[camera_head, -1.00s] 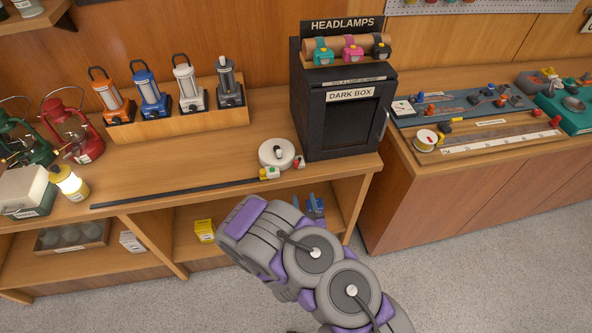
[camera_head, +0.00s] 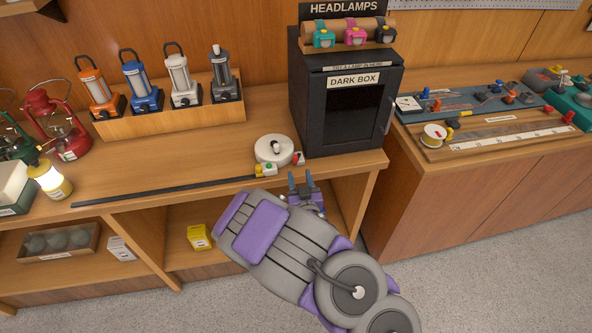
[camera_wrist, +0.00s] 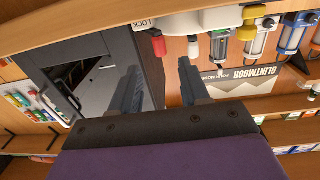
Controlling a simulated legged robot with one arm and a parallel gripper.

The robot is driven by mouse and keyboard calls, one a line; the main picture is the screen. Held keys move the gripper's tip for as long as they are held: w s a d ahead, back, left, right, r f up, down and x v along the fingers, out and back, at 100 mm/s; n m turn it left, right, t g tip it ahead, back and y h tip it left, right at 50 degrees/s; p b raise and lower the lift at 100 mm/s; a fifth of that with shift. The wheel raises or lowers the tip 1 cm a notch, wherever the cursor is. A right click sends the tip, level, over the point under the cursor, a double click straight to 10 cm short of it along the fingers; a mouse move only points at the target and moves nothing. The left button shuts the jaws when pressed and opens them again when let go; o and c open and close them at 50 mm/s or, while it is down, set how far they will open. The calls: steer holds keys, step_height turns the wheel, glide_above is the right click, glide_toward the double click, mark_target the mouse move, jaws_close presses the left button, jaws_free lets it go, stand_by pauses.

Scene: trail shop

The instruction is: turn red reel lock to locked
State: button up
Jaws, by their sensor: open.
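The white reel (camera_head: 273,149) sits on the wooden counter left of the dark box. Its small red lock (camera_head: 298,158) is at the reel's right side, near the counter's front edge. In the wrist view the red lock (camera_wrist: 158,45) shows beyond my fingertips, beside a plate lettered LOCK (camera_wrist: 143,23), with the white reel body (camera_wrist: 205,20) at the top. Which position the lock is in I cannot tell. My gripper (camera_head: 302,178) is open and empty, just in front of the counter edge, its two fingers pointing at the lock. The fingers (camera_wrist: 159,66) look apart from it.
The black dark box (camera_head: 345,110) stands close right of the lock. Several lanterns stand in a wooden rack (camera_head: 172,122) behind.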

mark_target(295, 160)
steer(key=shift+b+x, duration=1.05)
steer(key=shift+x, duration=2.15)
jaws_close()
